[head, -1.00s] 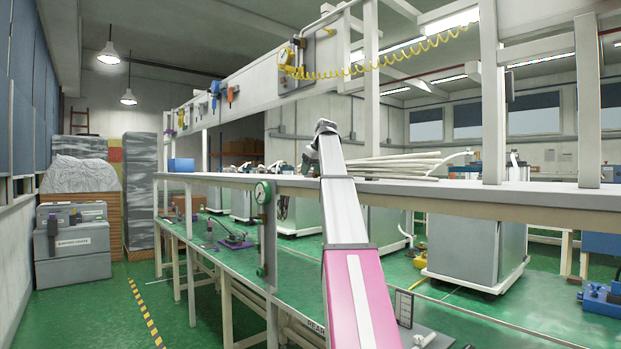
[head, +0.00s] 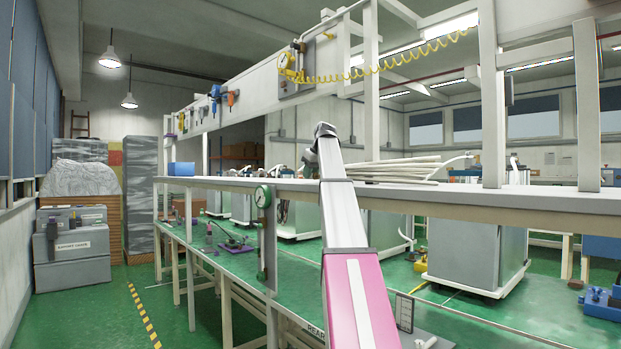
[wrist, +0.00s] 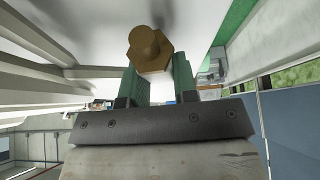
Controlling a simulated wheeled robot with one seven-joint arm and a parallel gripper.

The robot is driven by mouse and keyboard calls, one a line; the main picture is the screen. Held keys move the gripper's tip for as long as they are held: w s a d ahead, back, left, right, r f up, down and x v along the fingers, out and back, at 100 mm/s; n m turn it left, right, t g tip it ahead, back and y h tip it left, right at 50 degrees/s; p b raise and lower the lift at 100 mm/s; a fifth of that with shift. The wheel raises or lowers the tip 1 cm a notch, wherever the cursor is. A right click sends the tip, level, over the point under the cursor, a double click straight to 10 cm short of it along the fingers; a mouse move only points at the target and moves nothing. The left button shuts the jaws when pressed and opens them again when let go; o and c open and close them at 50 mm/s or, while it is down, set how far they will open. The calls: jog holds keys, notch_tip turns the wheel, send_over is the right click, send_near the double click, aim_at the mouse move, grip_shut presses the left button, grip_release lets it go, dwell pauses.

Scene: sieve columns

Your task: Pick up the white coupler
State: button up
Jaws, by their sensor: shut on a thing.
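My gripper (wrist: 157,76) shows in the wrist view with two green fingers. It is shut on a brown, brass-coloured fitting (wrist: 150,46) with a hexagonal body and a round end. The fitting sits between the fingertips, in front of a pale surface. I cannot make out a white coupler in either view. In the head view my arm reaches forward over the bench, and its far end hides the gripper and the fitting.
A long white shelf (head: 480,197) runs across the green-topped bench (head: 300,262). White pipes (head: 395,168) lie on the shelf right of my arm. White uprights rise at right. The floor aisle at left is clear.

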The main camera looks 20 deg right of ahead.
notch_tip(320, 180, up, 3)
jog(key=shift+f, duration=0.1)
jog(key=s+a+r, duration=0.2)
jog(key=a+r, duration=0.5)
jog(key=a, duration=0.4)
jog(key=shift+s+a, duration=0.2)
jog(key=shift+s, duration=0.05)
jog(key=shift+o, duration=0.5)
jog(key=shift+r, duration=0.1)
grip_shut()
